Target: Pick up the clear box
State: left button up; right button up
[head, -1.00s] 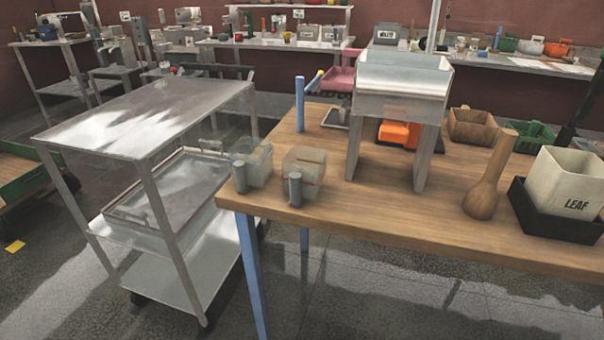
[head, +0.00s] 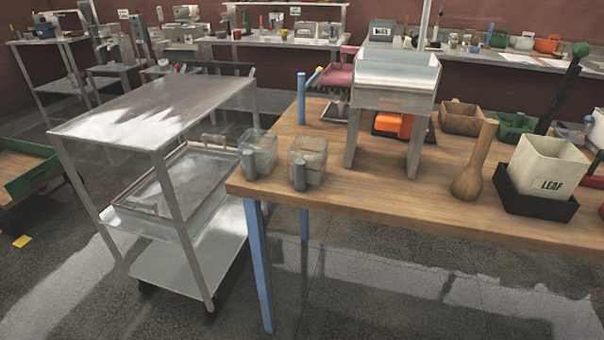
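Two clear boxes stand side by side near the left end of the wooden table. The left clear box (head: 262,148) is at the table's corner, with a grey cylinder in front of it. The right clear box (head: 313,155) has a reddish band and also a grey cylinder in front. I cannot tell from the task line which of the two is meant. Neither of my grippers shows in the head view.
The wooden table (head: 400,200) carries a metal filler stand (head: 393,85), an orange item (head: 393,123), a wooden pestle-like tool (head: 470,180) and a white LEAF bin (head: 548,170) in a black tray. A metal cart (head: 150,110) stands left. Floor in front is clear.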

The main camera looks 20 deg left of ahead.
aim_at(307, 156)
jog(key=k, duration=0.25)
jog(key=u, duration=1.4)
jog(key=i, duration=0.95)
jog(key=z, duration=1.7)
